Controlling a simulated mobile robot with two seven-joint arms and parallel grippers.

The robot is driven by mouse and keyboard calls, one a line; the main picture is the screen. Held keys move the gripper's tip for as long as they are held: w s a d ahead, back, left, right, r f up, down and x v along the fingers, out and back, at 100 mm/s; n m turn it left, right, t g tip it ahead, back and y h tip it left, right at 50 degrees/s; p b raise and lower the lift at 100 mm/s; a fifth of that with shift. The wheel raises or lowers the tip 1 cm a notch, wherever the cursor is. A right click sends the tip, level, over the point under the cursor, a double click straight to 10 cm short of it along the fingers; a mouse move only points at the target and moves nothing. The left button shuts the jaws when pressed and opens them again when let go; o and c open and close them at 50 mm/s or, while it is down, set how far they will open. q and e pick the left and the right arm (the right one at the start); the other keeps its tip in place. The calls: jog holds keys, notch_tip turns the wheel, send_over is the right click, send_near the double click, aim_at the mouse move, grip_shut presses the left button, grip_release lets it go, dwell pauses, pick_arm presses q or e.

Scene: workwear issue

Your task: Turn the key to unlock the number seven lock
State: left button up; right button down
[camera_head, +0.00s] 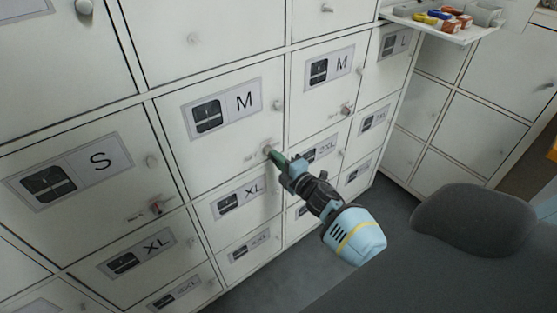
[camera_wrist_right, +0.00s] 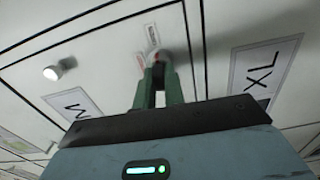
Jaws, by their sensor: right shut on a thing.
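My right gripper (camera_head: 276,156) reaches a white locker door (camera_head: 208,146) labelled M. Its green fingertips are shut on the key at the lock (camera_head: 267,148) near the door's lower right corner. The wrist view shows my right gripper (camera_wrist_right: 158,82) with its fingers pointing at the round lock (camera_wrist_right: 152,57). The key is mostly hidden between the fingers, and I cannot tell how far it is turned. A small label beside the lock is too small to read, so the number seven does not show clearly. The door looks closed. My left gripper is not in view.
Other closed lockers carry size labels, such as S (camera_head: 70,172) and XL (camera_head: 137,252). Locks with red parts sit on neighbouring doors (camera_head: 155,207) (camera_head: 346,109). A white shelf (camera_head: 425,27) with small coloured items juts out at upper right. Grey floor (camera_head: 275,288) shows below.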

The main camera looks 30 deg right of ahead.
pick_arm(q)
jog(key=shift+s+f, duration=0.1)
pick_arm(e)
jog(key=shift+w+a+r, duration=0.15)
jog(key=shift+r, duration=0.1)
jog(key=c, duration=1.4)
grip_release()
jog(key=shift+w+f, duration=0.25)
jog(key=o, duration=0.3)
jog(key=shift+s, duration=0.15)
jog(key=shift+s, duration=0.15)
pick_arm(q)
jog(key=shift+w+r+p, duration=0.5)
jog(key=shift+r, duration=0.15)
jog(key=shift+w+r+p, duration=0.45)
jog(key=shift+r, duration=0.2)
pick_arm(e)
jog(key=shift+s+d, duration=0.2)
jog(key=shift+s, duration=1.65)
jog(key=shift+s+d, duration=0.2)
jog(key=shift+s, duration=1.65)
